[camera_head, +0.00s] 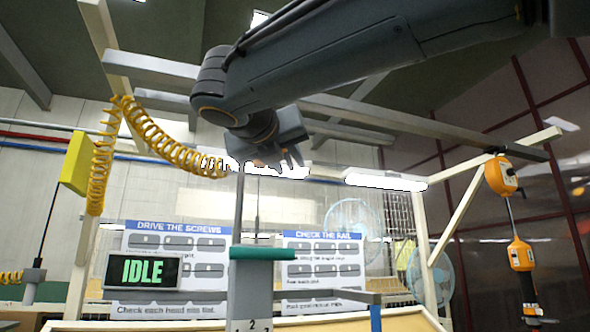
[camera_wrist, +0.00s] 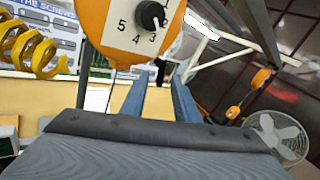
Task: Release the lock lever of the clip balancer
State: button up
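An orange balancer housing (camera_wrist: 98,22) fills the top of the wrist view, cut off by the frame edge. Its pale face has a numbered dial with a black knob (camera_wrist: 152,15). I cannot make out a lock lever in either view.
A yellow coiled hose (camera_head: 155,135) hangs left of my arm. Another orange balancer (camera_head: 500,176) hangs at right with an orange tool (camera_head: 520,255) below it. An IDLE sign (camera_head: 143,271) and a green-topped post (camera_head: 265,254) stand low in front. A fan (camera_wrist: 278,135) is at right.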

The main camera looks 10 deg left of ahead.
jog(key=w+p, duration=0.1)
jog(key=w, duration=0.5)
jog(key=shift+w+d+p, duration=0.2)
jog(key=shift+w+p, duration=0.05)
jog(key=shift+p, duration=0.05)
grip_shut()
